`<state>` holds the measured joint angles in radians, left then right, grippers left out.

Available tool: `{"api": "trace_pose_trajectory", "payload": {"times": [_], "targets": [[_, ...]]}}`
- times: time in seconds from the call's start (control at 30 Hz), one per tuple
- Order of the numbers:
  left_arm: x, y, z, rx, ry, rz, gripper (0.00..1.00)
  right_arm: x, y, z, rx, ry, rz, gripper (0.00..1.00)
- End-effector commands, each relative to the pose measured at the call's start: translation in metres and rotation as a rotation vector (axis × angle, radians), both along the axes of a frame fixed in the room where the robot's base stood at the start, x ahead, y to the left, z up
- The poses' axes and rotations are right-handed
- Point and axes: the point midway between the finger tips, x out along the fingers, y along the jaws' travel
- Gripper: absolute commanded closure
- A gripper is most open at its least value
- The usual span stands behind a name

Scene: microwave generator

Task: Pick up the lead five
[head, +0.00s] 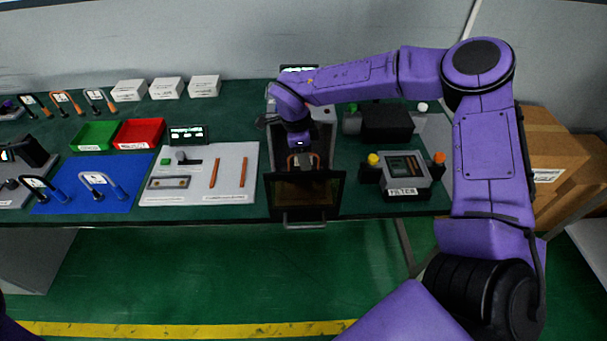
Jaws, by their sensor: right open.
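Several hooked leads with white tags show at the left. A black one (46,112), an orange one (79,108) and a dark-and-orange one (111,106) lie at the back left. The tag numbers are too small to read, so I cannot tell which is lead five. My right gripper (303,160) is open, pointing down at the microwave-like unit (328,132) above its lowered door (305,190), well right of the leads. I cannot see anything between its fingers. My left gripper is out of view.
A grey board (222,158) with two orange rods lies between the mat and the unit. Green (94,136) and red (139,133) trays and white boxes (166,88) stand behind. A filter box (404,172) and black box (387,124) stand at the right.

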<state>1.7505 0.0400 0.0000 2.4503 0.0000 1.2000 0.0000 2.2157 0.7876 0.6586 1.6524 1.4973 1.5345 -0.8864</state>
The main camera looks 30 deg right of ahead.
Motion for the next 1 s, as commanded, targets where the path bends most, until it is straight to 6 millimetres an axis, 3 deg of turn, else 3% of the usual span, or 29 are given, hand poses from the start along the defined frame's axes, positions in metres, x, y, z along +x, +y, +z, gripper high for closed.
{"api": "trace_pose_trajectory", "payload": {"times": [0.1, 0.3, 0.37, 0.43, 0.47, 0.77, 0.87, 1.0], "targets": [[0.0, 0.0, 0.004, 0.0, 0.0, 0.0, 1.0, -0.001, -0.002, -0.012, 0.0, 0.001, -0.001, 0.6], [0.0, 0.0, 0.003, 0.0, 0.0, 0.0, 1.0, -0.001, -0.002, -0.014, -0.001, -0.001, -0.001, 0.6], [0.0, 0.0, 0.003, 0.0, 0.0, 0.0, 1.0, -0.001, -0.002, -0.014, -0.001, -0.001, -0.001, 0.76], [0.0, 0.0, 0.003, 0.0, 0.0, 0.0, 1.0, -0.001, -0.002, -0.014, -0.001, -0.001, -0.001, 0.99], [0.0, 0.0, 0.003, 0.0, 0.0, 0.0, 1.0, -0.001, -0.002, -0.014, -0.001, -0.001, -0.001, 1.0], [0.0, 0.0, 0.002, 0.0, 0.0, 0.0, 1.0, 0.0, -0.002, -0.012, 0.0, -0.002, -0.001, 1.0], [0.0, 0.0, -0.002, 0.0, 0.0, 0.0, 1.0, 0.001, -0.002, -0.001, -0.001, -0.007, -0.002, 1.0], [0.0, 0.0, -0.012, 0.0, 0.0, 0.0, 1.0, 0.001, -0.002, 0.032, -0.002, -0.009, -0.003, 1.0]]}}
